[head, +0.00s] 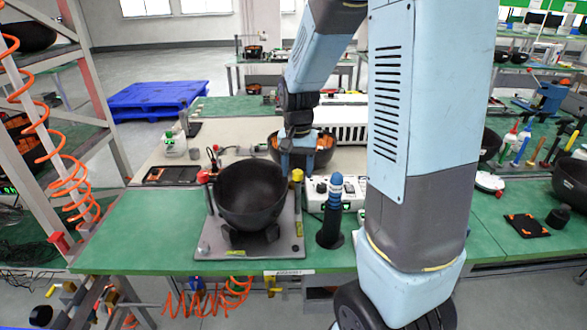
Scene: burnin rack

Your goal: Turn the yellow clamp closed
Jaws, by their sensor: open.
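The yellow clamp (297,177) is a small yellow knob on a post at the right side of a grey fixture plate (285,243). A large black bowl (250,196) sits on the plate, between the yellow clamp and a red clamp (203,177) on the left. My gripper (298,162) points down from above, over or just behind the yellow clamp. It is open and holds nothing that I can see. The small view does not show whether its fingers touch the clamp. The clamp's turn angle is too small to read.
Another black bowl (322,152) lies behind my gripper. Green bench top (140,232) is clear left of the plate.

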